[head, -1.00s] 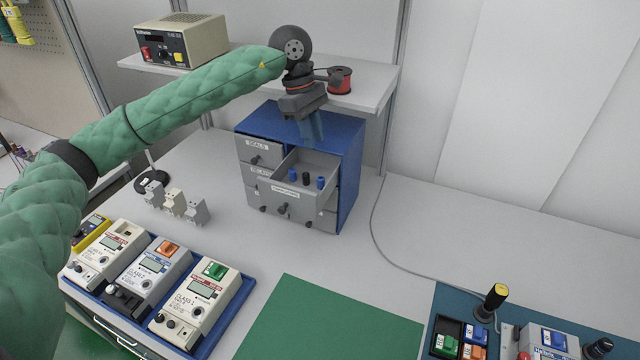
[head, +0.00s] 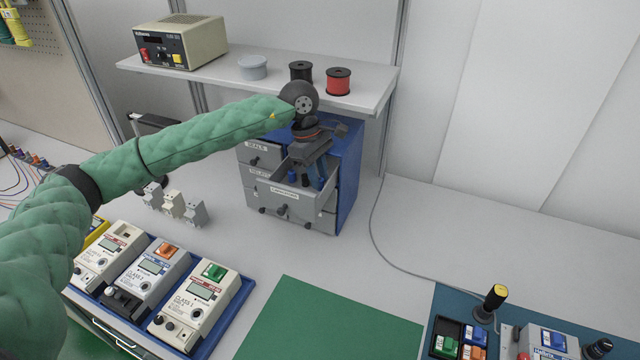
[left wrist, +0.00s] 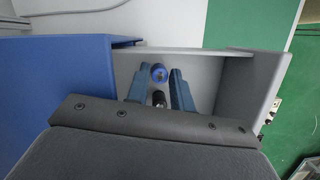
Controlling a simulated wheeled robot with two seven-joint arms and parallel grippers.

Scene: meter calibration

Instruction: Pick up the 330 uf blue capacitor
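The open drawer (head: 284,194) of the blue cabinet (head: 350,165) holds the capacitors. One blue capacitor (head: 292,177) shows at its left in the head view. In the left wrist view a blue capacitor (left wrist: 158,72) and a black one (left wrist: 158,98) show between the fingers. No value marking is readable, so I cannot tell which is 330 uf. My left gripper (head: 316,181) points down into the drawer, its blue fingers apart on either side of them; it also shows in the left wrist view (left wrist: 158,82). It hides the drawer's right part in the head view. My right gripper is out of view.
A shelf (head: 220,78) above the cabinet carries a power supply (head: 180,42), a grey tub (head: 252,67) and black and red spools (head: 338,81). Meters in a blue tray (head: 215,335) stand at front left. The green mat (head: 325,325) is clear.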

